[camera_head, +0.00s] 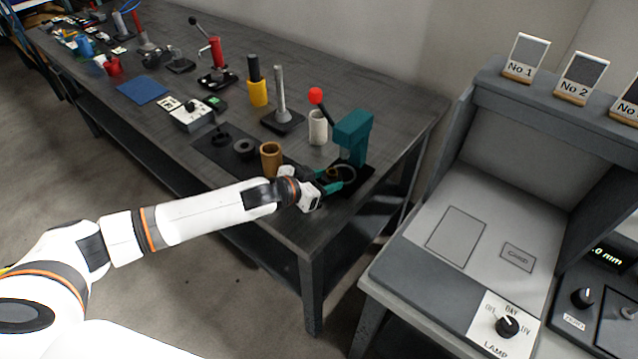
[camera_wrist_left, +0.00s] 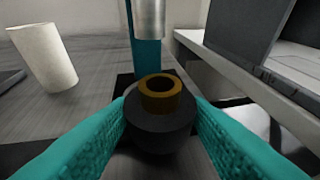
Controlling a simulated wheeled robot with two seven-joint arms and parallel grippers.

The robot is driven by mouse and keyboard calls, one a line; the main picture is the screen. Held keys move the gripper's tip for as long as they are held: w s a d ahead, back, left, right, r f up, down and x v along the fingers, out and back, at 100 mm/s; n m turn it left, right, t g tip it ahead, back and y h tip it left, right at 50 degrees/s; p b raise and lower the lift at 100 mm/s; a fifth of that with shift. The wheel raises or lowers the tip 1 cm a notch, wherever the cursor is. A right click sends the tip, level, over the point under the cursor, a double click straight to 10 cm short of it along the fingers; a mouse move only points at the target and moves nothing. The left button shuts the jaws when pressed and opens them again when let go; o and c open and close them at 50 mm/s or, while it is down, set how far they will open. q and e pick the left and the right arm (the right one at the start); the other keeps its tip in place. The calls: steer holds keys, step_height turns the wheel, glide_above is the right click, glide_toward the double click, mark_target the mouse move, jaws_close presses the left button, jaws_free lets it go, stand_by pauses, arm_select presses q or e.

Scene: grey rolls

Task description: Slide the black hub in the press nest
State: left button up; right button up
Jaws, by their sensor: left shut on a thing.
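The black hub (camera_wrist_left: 160,128) is a dark round ring with a brass-coloured sleeve (camera_wrist_left: 160,93) standing in its middle. My left gripper (camera_wrist_left: 160,135) is shut on the hub, with a teal finger on each side. In the head view my left gripper (camera_head: 337,183) is at the base of the teal press (camera_head: 353,132). In the wrist view the press's metal ram (camera_wrist_left: 149,18) is above and just behind the hub. The nest itself is hidden under the hub, so I cannot tell whether the hub is seated. My right gripper is not in view.
A brown cup (camera_head: 271,158) and a pale cylinder (camera_head: 318,128) stand close to the press. A dark mat (camera_head: 215,148) holds loose rings. A post on a black base (camera_head: 281,110) stands behind. A grey inspection booth (camera_head: 470,230) is to the right across a gap.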

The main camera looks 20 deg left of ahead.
mark_target(336, 174)
arm_select(q)
steer(key=shift+w+d, duration=0.3)
steer(key=shift+w, duration=0.45)
steer(key=shift+w+d, duration=0.25)
steer(key=shift+w, duration=0.5)
steer(key=shift+w+d, duration=0.3)
steer(key=shift+w, duration=0.45)
steer(key=shift+r+p, duration=0.1)
steer(key=shift+p, duration=0.6)
steer(key=shift+f+b, duration=0.3)
steer(key=shift+f, duration=0.3)
steer(key=o, duration=1.1)
steer(key=shift+s+f, duration=0.1)
steer(key=shift+o, duration=0.2)
steer(key=shift+s+a, duration=0.1)
steer(key=shift+s, duration=0.05)
